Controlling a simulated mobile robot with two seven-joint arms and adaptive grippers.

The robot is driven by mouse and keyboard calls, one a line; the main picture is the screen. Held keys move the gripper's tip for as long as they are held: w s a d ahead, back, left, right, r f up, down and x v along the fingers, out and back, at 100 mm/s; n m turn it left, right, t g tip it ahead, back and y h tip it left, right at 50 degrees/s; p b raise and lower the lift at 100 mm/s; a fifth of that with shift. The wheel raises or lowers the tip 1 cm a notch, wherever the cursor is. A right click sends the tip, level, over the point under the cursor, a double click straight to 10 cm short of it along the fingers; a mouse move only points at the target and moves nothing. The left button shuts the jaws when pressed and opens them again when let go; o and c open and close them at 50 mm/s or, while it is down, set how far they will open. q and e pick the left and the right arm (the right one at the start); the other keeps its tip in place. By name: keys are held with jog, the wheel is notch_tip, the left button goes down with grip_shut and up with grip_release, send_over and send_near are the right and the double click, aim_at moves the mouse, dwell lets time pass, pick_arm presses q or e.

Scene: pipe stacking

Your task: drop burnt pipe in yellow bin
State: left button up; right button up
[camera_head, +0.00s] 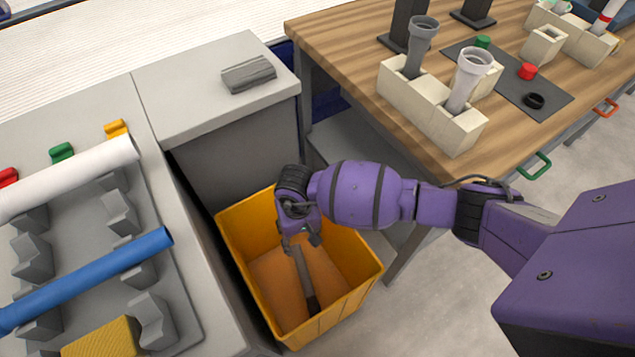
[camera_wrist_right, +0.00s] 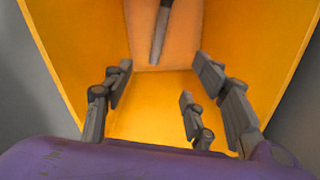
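The yellow bin (camera_head: 338,315) stands on the floor between the grey counter and the wooden table. My right gripper (camera_head: 301,243) reaches down into it from the right. A grey pipe with a dark, burnt-looking end (camera_head: 305,280) lies inside the bin, below the gripper. In the right wrist view, the fingers (camera_wrist_right: 163,78) are spread apart with nothing between them. The pipe (camera_wrist_right: 160,38) shows beyond the fingertips, apart from them, against the bin's inside (camera_wrist_right: 80,60). My left gripper is not in view.
A grey rack at left bears a white pipe (camera_head: 70,180) and a blue pipe (camera_head: 90,278). A grey block (camera_head: 248,74) lies on the counter (camera_head: 180,115). On the wooden table (camera_head: 345,55), a beige holder (camera_head: 435,115) stands with two grey pipes upright in it.

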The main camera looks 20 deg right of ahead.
jog(key=shift+w+a+r, duration=0.1)
jog(key=shift+w+r, duration=0.1)
notch_tip(320, 180, up, 12)
dwell(0.4)
jog(key=shift+s+f, duration=0.1)
jog(key=shift+f, duration=0.05)
